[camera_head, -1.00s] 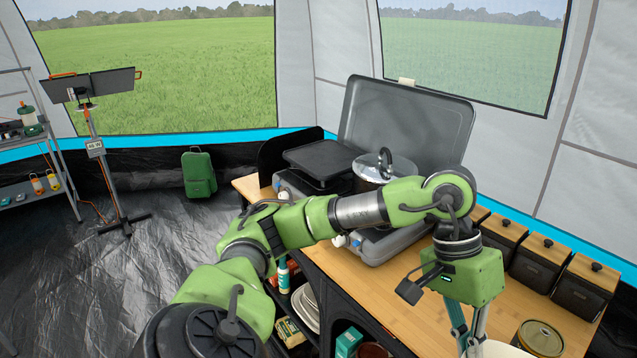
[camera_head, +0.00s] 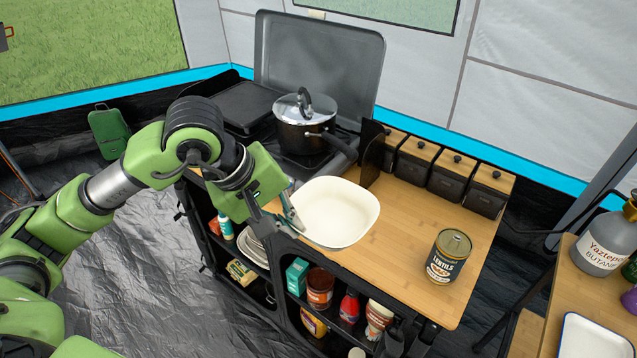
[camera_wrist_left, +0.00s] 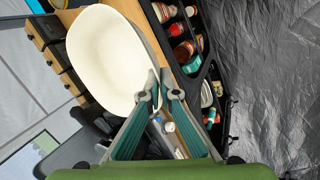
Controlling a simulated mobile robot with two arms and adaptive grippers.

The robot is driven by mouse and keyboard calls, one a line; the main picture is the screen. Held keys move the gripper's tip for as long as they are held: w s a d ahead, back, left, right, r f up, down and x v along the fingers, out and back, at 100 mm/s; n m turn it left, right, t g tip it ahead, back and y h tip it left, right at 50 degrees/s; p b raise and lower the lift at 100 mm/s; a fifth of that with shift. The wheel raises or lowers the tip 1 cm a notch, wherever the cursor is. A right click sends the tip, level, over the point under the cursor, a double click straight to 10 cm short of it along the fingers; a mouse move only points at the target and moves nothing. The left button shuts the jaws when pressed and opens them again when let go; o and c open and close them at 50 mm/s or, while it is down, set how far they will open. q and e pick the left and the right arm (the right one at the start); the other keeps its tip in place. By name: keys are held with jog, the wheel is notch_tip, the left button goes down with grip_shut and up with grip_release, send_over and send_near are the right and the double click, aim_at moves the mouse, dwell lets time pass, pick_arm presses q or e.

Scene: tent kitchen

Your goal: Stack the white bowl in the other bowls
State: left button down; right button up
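The white bowl (camera_head: 338,208) is a wide, rounded-square dish, upright at the left front of the wooden counter. It fills the upper middle of the left wrist view (camera_wrist_left: 108,60). My left gripper (camera_head: 293,212) is at its left rim, with the rim between the two fingers (camera_wrist_left: 160,92), one inside and one outside, and appears shut on it. Whether the bowl is clear of the counter I cannot tell. A stack of whitish dishes (camera_head: 252,246), perhaps the other bowls, is on the shelf below, partly hidden by the frame. My right gripper is not in view.
A lentils can (camera_head: 447,258) stands on the counter's right. A lidded pot (camera_head: 304,125) is on the stove behind the bowl. Dark canisters (camera_head: 455,178) line the back. Jars and bottles (camera_head: 350,307) fill the lower shelf. The counter between bowl and can is clear.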

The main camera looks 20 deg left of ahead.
aim_at(317, 209)
pick_arm(q)
jog(key=w+f+p, duration=0.1)
jog(key=w, duration=0.1)
jog(key=w+d+f+p, duration=0.1)
jog(key=w, duration=0.2)
jog(key=w+f+p, duration=0.1)
jog(key=w, duration=0.2)
jog(key=shift+d+f, duration=0.3)
jog(key=shift+d, duration=0.1)
jog(key=w+f, duration=0.1)
jog(key=w+f+p, duration=0.1)
jog(key=f, duration=0.1)
jog(key=w+f, duration=0.1)
jog(key=shift+w+d+f, duration=0.15)
jog(key=shift+d, duration=0.15)
jog(key=shift+w+f+p, duration=0.35)
jog(key=shift+w+f, duration=0.05)
jog(key=shift+f, duration=0.15)
jog(key=shift+w+d+f, duration=0.15)
jog(key=shift+w+f, duration=0.05)
jog(key=shift+f, duration=0.15)
notch_tip(317, 209, down, 2)
jog(key=shift+f+p, duration=0.1)
jog(key=shift+p, duration=0.95)
jog(key=shift+f, duration=0.25)
jog(key=shift+f, duration=0.1)
